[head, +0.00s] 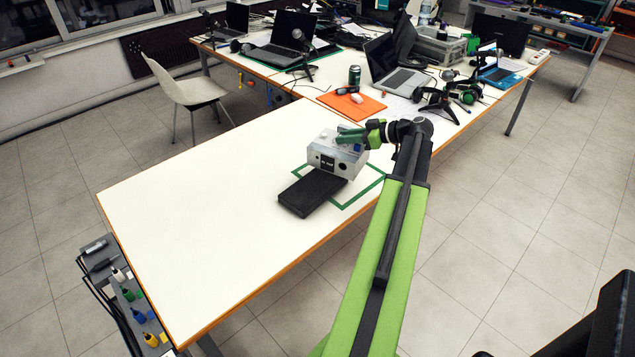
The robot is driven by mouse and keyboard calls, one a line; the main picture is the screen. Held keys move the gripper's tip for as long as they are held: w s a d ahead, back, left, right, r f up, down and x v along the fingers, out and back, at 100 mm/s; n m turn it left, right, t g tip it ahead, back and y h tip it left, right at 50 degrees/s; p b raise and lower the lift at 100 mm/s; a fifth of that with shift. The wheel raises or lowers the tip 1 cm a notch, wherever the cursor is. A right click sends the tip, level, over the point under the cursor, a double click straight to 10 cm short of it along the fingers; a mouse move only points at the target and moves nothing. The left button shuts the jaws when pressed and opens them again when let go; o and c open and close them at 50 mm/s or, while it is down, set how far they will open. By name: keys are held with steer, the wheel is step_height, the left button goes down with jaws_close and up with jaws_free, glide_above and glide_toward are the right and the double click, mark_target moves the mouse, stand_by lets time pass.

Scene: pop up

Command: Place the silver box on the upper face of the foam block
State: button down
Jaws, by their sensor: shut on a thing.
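The silver box (322,162) has a dark label patch on its front and a blue part on top. My gripper (345,137) reaches in from the right and is shut on the box at its top. The black foam block (311,192) lies flat on the white table, just in front of the box. The box overlaps the far end of the block in the picture. I cannot tell whether the box touches the block, stands behind it or hangs slightly above. My fingertips are partly hidden against the box.
A green tape outline (362,194) marks the white table (200,210) around the box and block. The table's left half is clear. An orange mat (362,106), a dark can (354,75) and several laptops stand farther back. A white chair (190,92) is at the left.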

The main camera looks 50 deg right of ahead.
mark_target(321, 162)
steer(key=r+p, duration=0.1)
steer(key=d+r+m+h+p, duration=0.1)
steer(key=s+d+r+h+p, duration=0.1)
steer(key=shift+r+m+p, duration=0.4)
steer(key=shift+s+d+r+t+h, duration=0.1)
steer(key=shift+d+r+t+h, duration=0.05)
steer(key=shift+d+t+h, duration=0.15)
steer(key=shift+f+m, duration=0.25)
steer(key=shift+m, duration=0.05)
steer(key=w+a+f+b, duration=0.1)
steer(key=a+f+b, duration=0.1)
steer(key=a, duration=0.1)
steer(key=w+a+f+b, duration=0.2)
steer(key=a+b, duration=0.1)
steer(key=a, duration=0.1)
steer(key=w+a+f+b, duration=0.1)
steer(key=a+f+b, duration=0.1)
steer(key=a+f, duration=0.1)
steer(key=shift+w+a, duration=0.2)
steer(key=shift+w, duration=0.15)
steer(key=shift+w+a, duration=0.1)
steer(key=shift+a, duration=0.05)
step_height(321, 162, down, 4)
steer(key=b, duration=0.4)
steer(key=shift+f+b, duration=0.2)
steer(key=shift+b, duration=0.1)
steer(key=shift+r, duration=0.2)
steer(key=shift+f, duration=0.15)
steer(key=c, duration=1.3)
jaws_free()
